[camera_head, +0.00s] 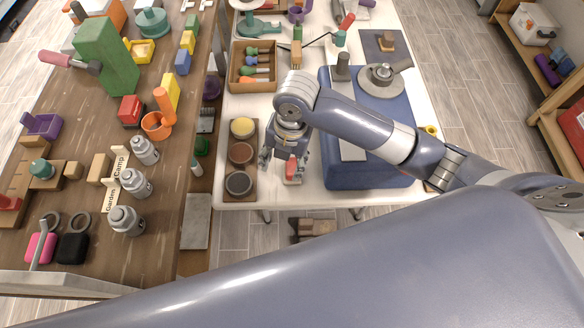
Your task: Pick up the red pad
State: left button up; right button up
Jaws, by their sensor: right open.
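My right gripper (284,163) reaches in from the right and points down over the white table. Its fingers are apart. A small red piece with a pale base (292,172) shows low between or just behind the fingers; it looks like the red pad, but the gripper partly hides it. I cannot tell whether the fingers touch it. My left gripper is not in view.
A wooden tray (241,203) with several round pads is left of the gripper. A blue case (370,174) stands close on the right. A wooden bench (165,200) crowded with blocks and grey bottles lies further left.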

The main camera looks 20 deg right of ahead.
jog(key=w+d+n, duration=0.1)
jog(key=d, duration=0.1)
jog(key=w+d+r+n+h, duration=0.1)
jog(key=n, duration=0.1)
jog(key=shift+w+d+r+n+g, duration=0.1)
jog(key=shift+w+d+n+g, duration=0.2)
jog(key=shift+w+d, duration=0.05)
send_over(292, 165)
jog(key=f, duration=0.4)
jog(key=shift+s+d+f+p, duration=0.2)
jog(key=shift+s+f+p, duration=0.05)
jog(key=shift+s+p, duration=0.1)
jog(key=f, duration=0.1)
jog(key=f+p, duration=0.1)
jog(key=f, duration=0.2)
jog(key=shift+w+a+f, duration=0.2)
jog(key=shift+w+f, duration=0.05)
jog(key=shift+f+p, duration=0.3)
jog(key=shift+f, duration=0.3)
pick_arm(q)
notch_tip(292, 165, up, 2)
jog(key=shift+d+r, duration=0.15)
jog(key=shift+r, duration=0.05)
pick_arm(e)
jog(key=c, duration=1.2)
